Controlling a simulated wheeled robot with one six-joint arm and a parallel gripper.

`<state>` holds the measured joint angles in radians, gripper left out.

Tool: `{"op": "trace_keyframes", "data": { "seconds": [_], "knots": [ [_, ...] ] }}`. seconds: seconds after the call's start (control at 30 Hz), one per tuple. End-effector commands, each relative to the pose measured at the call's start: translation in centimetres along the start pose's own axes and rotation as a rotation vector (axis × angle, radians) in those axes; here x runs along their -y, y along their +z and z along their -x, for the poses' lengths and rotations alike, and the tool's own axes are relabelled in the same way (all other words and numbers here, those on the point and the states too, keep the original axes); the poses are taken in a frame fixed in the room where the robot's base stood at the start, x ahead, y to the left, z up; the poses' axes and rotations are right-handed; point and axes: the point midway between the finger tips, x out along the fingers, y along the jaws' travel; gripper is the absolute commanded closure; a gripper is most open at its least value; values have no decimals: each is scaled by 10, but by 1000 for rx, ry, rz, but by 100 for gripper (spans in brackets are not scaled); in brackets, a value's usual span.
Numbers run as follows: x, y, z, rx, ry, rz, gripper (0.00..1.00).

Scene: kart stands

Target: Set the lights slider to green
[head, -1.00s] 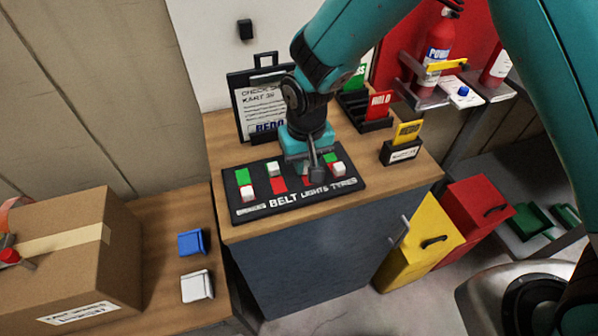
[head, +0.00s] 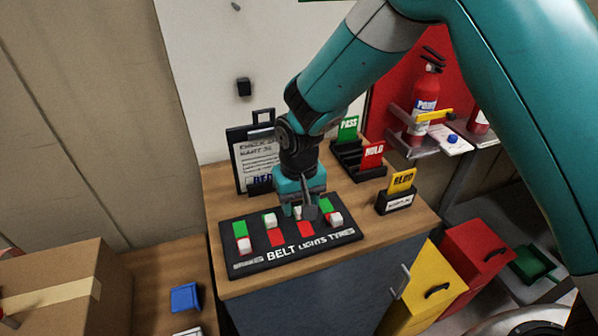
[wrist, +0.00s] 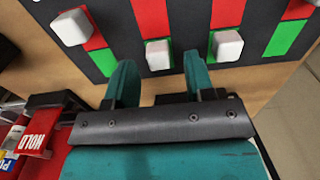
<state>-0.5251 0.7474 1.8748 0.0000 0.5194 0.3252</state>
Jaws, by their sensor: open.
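The switch board (head: 290,262) is a black panel on the wooden counter, with labels BRAKES, BELT, LIGHTS, TYRES. The lights slider's white knob (head: 297,212) sits at the far end of its slot, with red (head: 306,230) bare on the near side. In the wrist view the lights knob (wrist: 158,54) lies at the green end, with green showing around it and red beyond. My gripper (head: 309,208) is open over the board's back edge; its fingertips (wrist: 158,72) are either side of this knob, slightly short of it. Whether they touch it cannot be told.
The belt knob (wrist: 227,45) is close by the right finger. The tyres knob (head: 335,219) and brakes knob (head: 244,246) are at their near ends. Behind stand a clipboard (head: 254,160), a HOLD card (head: 372,156) in a rack and a yellow card (head: 402,181).

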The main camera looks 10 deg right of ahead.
Motion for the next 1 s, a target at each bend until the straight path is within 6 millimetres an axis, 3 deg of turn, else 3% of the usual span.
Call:
{"op": "trace_keyframes", "data": {
  "seconds": [0.4, 0.6, 0.8, 1.0],
  "knots": [
    [0, -1, 101, -9, -3, 0, 51],
    [0, -1, 141, -7, -2, 0, 51],
    [0, 0, 160, -4, -1, 0, 51],
    [0, 0, 163, -1, 0, 0, 51]
  ]
}}
